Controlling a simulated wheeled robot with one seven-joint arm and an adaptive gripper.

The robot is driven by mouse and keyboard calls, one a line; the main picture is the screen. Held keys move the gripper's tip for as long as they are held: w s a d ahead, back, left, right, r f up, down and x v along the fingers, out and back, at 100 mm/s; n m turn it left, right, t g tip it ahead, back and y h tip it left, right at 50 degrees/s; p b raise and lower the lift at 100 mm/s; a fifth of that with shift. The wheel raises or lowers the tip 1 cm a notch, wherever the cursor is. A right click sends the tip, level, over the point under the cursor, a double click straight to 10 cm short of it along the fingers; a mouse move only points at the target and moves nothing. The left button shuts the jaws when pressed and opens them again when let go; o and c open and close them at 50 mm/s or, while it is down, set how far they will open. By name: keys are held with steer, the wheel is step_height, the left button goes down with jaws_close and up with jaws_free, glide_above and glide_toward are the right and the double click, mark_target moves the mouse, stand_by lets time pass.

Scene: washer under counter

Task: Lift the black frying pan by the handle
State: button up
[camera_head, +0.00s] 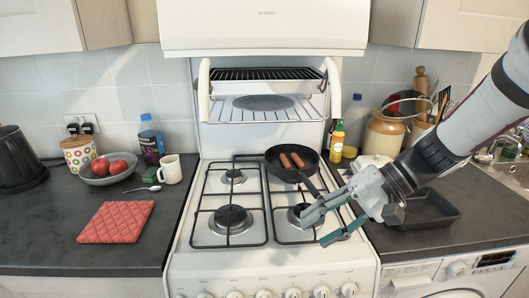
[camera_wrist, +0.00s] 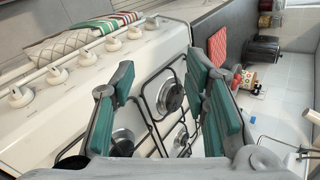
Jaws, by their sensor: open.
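The black frying pan (camera_head: 279,167) sits on the back right burner of the white gas hob in the head view. It holds sausages (camera_head: 291,160). Its handle (camera_head: 310,186) points toward the front right, and its end is hidden behind my gripper. My gripper (camera_head: 315,229) is open above the front right burner, near the handle; I cannot tell whether it touches it. In the wrist view the two green-padded fingers (camera_wrist: 165,100) stand wide apart with hob grates between them. A dark edge at lower left of that view may be the pan.
A black baking tray (camera_head: 428,212) lies on the right counter below my arm. A red quilted mat (camera_head: 117,222), mug (camera_head: 170,169) and fruit bowl (camera_head: 110,170) are on the left counter.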

steer(key=w+d+f+m+t+y+b, duration=0.1)
steer(key=w+d+f+m+t+y, duration=0.3)
steer(key=w, duration=0.5)
steer(key=m+t+b, duration=0.1)
steer(key=m+t, duration=0.3)
steer(key=t, duration=0.4)
glide_toward(311, 184)
steer(key=shift+s+d+f, duration=0.45)
steer(key=shift+s+d, duration=0.15)
steer(key=shift+s+d+f, duration=0.4)
steer(key=shift+s+d, duration=0.2)
steer(key=shift+w+a, duration=0.1)
steer(key=shift+w, duration=0.1)
steer(key=x, duration=0.8)
steer(key=shift+f, duration=0.15)
steer(key=x, duration=0.3)
steer(key=p+x, duration=0.1)
steer(key=shift+w+a+r, duration=0.15)
steer(key=shift+w+r, duration=0.05)
steer(key=shift+r, duration=0.2)
steer(key=shift+w+a, duration=0.2)
steer(key=shift+w, duration=0.1)
jaws_close()
